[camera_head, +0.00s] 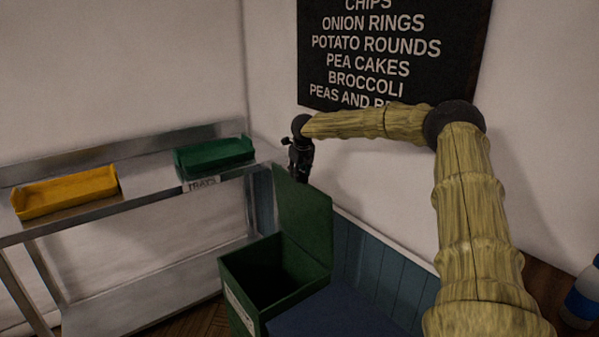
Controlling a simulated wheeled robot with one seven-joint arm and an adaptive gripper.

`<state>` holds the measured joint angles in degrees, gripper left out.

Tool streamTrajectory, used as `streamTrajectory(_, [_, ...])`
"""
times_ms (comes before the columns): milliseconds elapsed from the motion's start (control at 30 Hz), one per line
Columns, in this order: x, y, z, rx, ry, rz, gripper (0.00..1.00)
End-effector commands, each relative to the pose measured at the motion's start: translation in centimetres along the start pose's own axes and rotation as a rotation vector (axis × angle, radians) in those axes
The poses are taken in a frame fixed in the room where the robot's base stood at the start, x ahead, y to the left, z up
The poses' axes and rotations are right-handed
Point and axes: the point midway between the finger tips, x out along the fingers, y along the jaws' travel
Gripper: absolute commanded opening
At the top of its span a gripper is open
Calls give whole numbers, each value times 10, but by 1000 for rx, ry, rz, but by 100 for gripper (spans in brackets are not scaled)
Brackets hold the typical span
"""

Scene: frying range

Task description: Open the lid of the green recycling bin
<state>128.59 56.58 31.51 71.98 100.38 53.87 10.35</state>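The green recycling bin (306,271) stands at the lower middle of the head view, beside the metal shelf. Its lid (304,216) is raised, standing near upright at the back edge, and the dark inside shows. A pale label is on its front side, partly cut off by the angle. My gripper (299,172) is small and dark, hanging at the end of my arm just above and behind the top of the lid. I cannot tell whether it touches the lid, or whether its fingers are open.
A metal shelf (142,203) on the left holds a yellow tray (65,194) and a green tray (215,156) by a "TRAYS" label. A black menu board (392,48) hangs on the back wall. A blue and white object (583,298) sits at the right edge on a brown surface.

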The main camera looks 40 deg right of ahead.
Motion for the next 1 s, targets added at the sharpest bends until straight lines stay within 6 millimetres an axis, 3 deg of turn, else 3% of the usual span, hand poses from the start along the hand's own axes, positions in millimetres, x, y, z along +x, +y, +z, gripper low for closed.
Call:
streamTrajectory(367, [-6,0,1,2,-1,1,38])
streamTrajectory(1000, [-92,-1,0,2,-2,3,38])
